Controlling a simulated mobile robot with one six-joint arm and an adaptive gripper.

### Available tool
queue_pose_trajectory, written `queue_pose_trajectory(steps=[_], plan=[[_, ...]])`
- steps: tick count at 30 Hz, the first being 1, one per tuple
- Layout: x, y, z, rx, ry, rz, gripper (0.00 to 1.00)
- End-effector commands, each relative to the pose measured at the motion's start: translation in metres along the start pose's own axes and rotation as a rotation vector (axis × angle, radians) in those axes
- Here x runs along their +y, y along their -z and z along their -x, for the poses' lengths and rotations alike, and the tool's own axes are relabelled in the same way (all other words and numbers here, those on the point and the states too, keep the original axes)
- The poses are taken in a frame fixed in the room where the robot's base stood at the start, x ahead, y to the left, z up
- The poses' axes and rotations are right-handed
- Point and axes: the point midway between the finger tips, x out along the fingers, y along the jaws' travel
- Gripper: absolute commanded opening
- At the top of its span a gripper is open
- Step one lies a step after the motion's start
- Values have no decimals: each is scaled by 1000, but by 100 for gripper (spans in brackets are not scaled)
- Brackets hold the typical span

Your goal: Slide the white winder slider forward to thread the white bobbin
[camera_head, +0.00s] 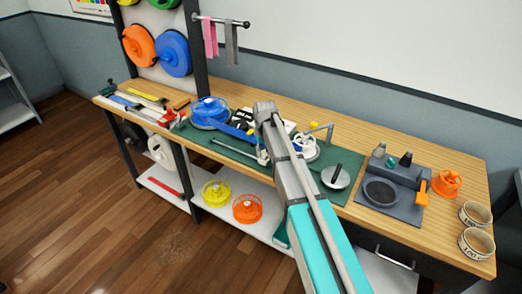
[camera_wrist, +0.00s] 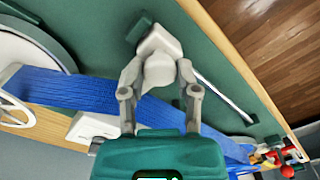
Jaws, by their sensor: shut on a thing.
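In the wrist view my gripper (camera_wrist: 158,72) is shut on a pale white block that looks like the white winder slider (camera_wrist: 158,43). A dark green piece (camera_wrist: 140,26) is at its far end. A thin metal rod (camera_wrist: 222,97) runs along the green mat on the right side of the slider. In the head view the rod (camera_head: 234,152) lies near the mat's front edge, and my arm hides most of my gripper. White round parts (camera_head: 306,148) stand just right of my arm; I cannot tell which is the white bobbin. A white spoked wheel (camera_wrist: 14,110) shows at the wrist view's left edge.
A grey disc with a dark handle (camera_head: 336,176) stands to the right. The grey press station (camera_head: 394,182) is further right. Tools lie at the bench's left end.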

Motion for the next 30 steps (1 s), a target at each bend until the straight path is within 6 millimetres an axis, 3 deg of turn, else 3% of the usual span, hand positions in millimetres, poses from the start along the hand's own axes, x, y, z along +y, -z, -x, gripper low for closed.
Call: queue_pose_trajectory(steps=[6, 7, 12, 30], plan=[[3, -2, 0, -5, -13, 0, 0], [3, -2, 0, -5, -14, 1, 45], [2, -2, 0, -3, -13, 2, 76], [-2, 0, 0, 0, -8, 5, 76]])
